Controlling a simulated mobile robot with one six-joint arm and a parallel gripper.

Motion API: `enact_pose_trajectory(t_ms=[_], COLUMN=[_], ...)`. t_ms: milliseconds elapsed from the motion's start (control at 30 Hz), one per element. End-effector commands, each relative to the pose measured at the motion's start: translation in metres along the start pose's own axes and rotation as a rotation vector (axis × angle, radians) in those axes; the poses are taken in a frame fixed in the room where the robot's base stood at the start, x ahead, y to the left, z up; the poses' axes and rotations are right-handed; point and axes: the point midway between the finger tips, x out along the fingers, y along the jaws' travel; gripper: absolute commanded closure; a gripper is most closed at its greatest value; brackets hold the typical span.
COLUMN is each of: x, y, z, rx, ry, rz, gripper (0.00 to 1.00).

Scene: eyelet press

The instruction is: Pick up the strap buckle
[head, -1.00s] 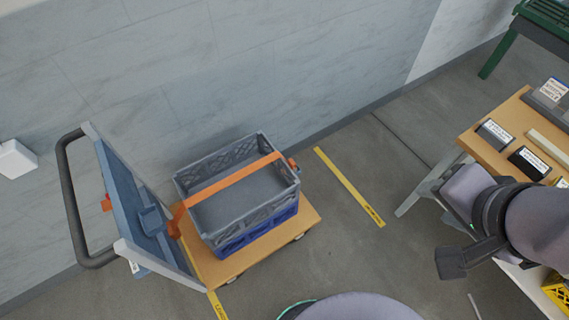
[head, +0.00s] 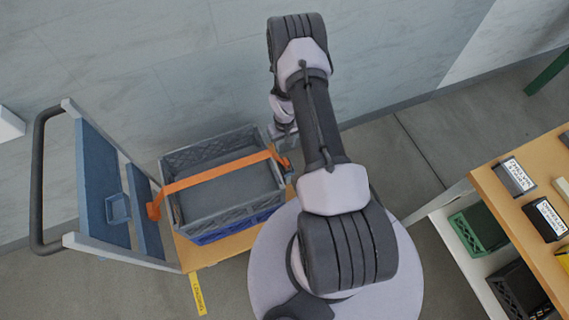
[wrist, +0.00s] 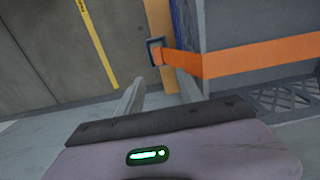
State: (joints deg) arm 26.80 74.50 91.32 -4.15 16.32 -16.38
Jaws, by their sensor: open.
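The strap buckle (wrist: 155,49) is a small dark frame at the end of the orange strap (wrist: 250,64) in the wrist view. It hangs at the side of the crate. In the head view it shows partly at the crate's right end (head: 285,163), close to my gripper. My gripper (wrist: 159,76) is open and empty. Its two pale fingers point toward the buckle, which appears just beyond the fingertips and roughly between them. The buckle does not touch the fingers as far as I can see. My arm hides the fingers in the head view.
The grey crate (head: 176,214) sits on a blue one on the wooden deck of a cart (head: 186,253), with the strap across it. The wall rises close behind. A workbench (head: 490,190) with labelled bins stands at right.

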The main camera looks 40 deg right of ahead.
Motion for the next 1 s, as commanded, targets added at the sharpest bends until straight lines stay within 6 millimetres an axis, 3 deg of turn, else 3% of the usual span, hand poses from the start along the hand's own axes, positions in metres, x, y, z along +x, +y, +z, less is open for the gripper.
enact_pose_trajectory(t_ms=[33,200,433,633,867,1000], x=[0.022,0.064,0.085,0.126,0.127,0.127], y=[0.0,0.0,0.001,0.003,0.003,0.003], z=[0.001,0.001,0.002,0.009,0.008,0.008], rx=[0.0,0.001,0.001,0.0,0.001,0.001], ry=[-0.002,-0.001,-0.001,-0.002,0.0,-0.001], rz=[0.0,0.0,0.0,-0.001,0.0,0.0], gripper=[0.56,0.56,0.56,0.56,0.56,0.84])
